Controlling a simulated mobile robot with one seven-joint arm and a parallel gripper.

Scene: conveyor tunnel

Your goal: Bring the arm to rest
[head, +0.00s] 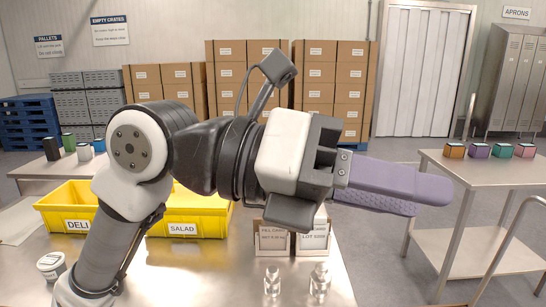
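My arm rises from the lower left, bends at a white and grey joint (131,147), and reaches right across the picture above the steel table (190,275). My gripper (440,195) is at its end, with long purple fingers pointing right and slightly down. A ribbed surface shows along their lower side. The side-on angle does not show whether the fingers are apart or together. I see no object at the fingertips, which are in the air over the gap between the two tables.
Yellow bins (185,222), two label holders (272,242), two small clear bottles (319,282) and a lidded tub (52,265) stand on the near table. A right-hand table (485,180) holds several coloured blocks. Stacked cartons (320,90) stand behind. Floor shows between the tables.

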